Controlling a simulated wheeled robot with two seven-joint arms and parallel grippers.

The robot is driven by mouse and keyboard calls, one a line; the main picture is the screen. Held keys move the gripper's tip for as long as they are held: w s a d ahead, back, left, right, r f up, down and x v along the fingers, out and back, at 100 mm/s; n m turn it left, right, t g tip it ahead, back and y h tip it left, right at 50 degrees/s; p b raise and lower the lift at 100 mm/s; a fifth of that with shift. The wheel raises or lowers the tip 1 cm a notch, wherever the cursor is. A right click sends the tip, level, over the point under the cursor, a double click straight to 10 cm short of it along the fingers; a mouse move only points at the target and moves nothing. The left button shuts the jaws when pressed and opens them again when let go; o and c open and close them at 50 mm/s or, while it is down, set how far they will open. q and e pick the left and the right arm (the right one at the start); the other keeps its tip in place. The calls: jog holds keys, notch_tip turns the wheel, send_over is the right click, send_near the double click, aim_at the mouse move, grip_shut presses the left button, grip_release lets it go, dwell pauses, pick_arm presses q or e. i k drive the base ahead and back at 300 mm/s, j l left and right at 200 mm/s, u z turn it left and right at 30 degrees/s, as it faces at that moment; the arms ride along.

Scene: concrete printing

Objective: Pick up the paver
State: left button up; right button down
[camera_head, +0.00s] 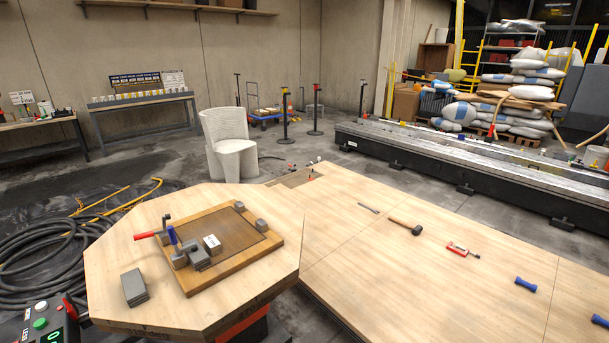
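A wooden framed board (206,281) lies on the table to the right of the pavers. Neither of my grippers is in view.
A long wooden bench (420,260) adjoins on the right, with a mallet (407,226), a red tool (462,249) and blue dumbbell-shaped pieces (526,284). A control panel (42,325) stands at bottom left. Black hoses (45,240) lie on the left floor. The table's front is clear.

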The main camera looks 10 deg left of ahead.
aim_at(135, 291)
jog(key=u, duration=1.75)
